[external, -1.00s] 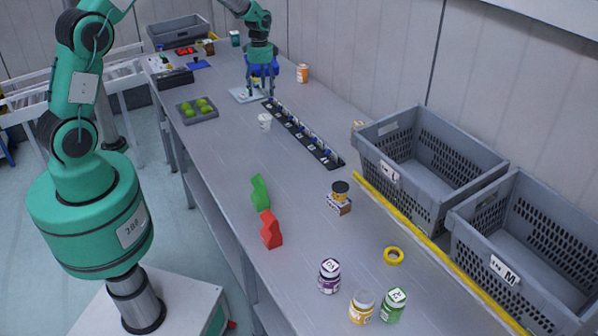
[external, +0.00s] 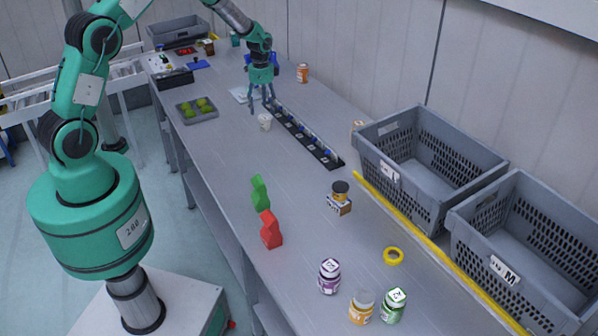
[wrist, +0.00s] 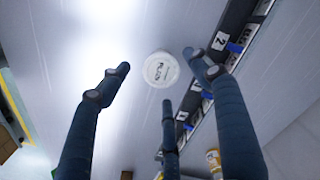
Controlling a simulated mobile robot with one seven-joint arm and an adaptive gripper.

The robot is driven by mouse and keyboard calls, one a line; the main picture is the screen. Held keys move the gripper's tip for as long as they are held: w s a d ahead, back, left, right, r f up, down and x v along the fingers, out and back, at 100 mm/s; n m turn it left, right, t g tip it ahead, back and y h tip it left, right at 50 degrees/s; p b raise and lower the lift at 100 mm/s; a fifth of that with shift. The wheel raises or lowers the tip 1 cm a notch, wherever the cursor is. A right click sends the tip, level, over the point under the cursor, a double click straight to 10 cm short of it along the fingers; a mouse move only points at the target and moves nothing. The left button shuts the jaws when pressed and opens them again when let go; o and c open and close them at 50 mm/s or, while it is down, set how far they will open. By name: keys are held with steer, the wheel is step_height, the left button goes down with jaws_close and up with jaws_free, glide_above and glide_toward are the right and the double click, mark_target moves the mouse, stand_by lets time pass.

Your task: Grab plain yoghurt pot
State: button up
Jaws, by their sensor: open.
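The plain yoghurt pot (external: 265,122) is a small white pot standing on the grey bench, beside the left edge of the long black rack. In the wrist view its round white lid (wrist: 160,69) faces me and reads "PLAIN". My gripper (external: 260,104) is open and empty, just behind the pot in the external view. In the wrist view my gripper (wrist: 158,82) has its dark fingers spread around the lid's area, apart from the pot. The pot's underside is hidden.
The black numbered rack (external: 305,137) with blue parts runs close beside the pot; it also shows in the wrist view (wrist: 206,88). A grey tray (external: 197,110) with green fruit lies to the left. An orange-brown cup (external: 302,73) stands behind.

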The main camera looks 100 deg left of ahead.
mark_target(264, 117)
steer(key=shift+f, duration=0.1)
steer(key=shift+w+d+f, duration=0.15)
steer(key=shift+f, duration=2.35)
steer(key=c, duration=1.2)
steer(key=shift+r, duration=0.7)
step_height(264, 117, up, 2)
steer(key=shift+r, duration=0.1)
steer(key=s+d, duration=0.3)
steer(key=d, duration=0.4)
steer(key=s+d+r, duration=0.1)
steer(key=s+d, duration=0.3)
steer(key=d, duration=0.3)
steer(key=shift+d+r, duration=0.2)
